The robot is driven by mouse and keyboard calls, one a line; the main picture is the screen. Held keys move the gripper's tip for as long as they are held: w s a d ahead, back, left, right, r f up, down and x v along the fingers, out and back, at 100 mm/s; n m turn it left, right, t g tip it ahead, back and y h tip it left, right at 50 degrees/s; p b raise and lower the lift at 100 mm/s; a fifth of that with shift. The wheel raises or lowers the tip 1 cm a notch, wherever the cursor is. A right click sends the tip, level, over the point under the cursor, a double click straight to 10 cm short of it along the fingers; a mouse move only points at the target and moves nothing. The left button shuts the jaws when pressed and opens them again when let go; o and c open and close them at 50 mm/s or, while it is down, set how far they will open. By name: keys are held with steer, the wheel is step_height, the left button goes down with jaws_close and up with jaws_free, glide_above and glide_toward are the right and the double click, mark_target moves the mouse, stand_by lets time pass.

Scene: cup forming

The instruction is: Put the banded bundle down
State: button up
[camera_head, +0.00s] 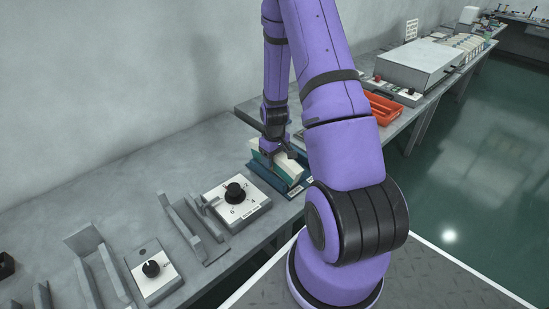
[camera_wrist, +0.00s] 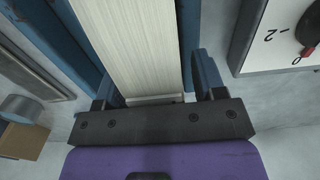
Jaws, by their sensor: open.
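The bundle, a pale block of stacked sheets (camera_head: 291,163), sits in a blue holder (camera_head: 262,180) on the bench. A band cannot be made out clearly. In the wrist view the bundle's ribbed cream top (camera_wrist: 135,45) runs up the middle, with blue holder walls (camera_wrist: 88,40) on both sides. My gripper (camera_head: 275,147) is right above the bundle. Its open fingers (camera_wrist: 155,88) stand either side of the bundle's near end. My arm hides part of the holder's far side in the head view.
A control box with a black dial (camera_head: 235,190) stands close left of the holder. Grey brackets (camera_head: 190,228) and a second dial box (camera_head: 152,270) are further left. An orange-red tray (camera_head: 382,108) is beyond my arm. The wall runs behind the bench.

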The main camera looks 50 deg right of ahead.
steer(key=shift+r, duration=0.1)
step_height(320, 180, up, 11)
steer(key=shift+r, duration=0.2)
steer(key=shift+a+r, duration=0.1)
steer(key=shift+r, duration=0.45)
steer(key=s+a+r+t, duration=0.1)
steer(key=s+a+r, duration=0.1)
steer(key=a+r, duration=0.6)
steer(key=s+a+r+t, duration=0.15)
steer(key=a+r, duration=0.35)
steer(key=r, duration=0.6)
steer(key=s+a+r+t, duration=0.1)
steer(key=s+a+r, duration=0.3)
steer(key=s, duration=0.3)
steer(key=s+a+r+t, duration=0.1)
steer(key=s+a+r, duration=0.4)
steer(key=s+r, duration=0.1)
steer(key=shift+s+a+r+n+t, duration=0.3)
steer(key=shift+s+t, duration=0.05)
steer(key=shift+s, duration=0.55)
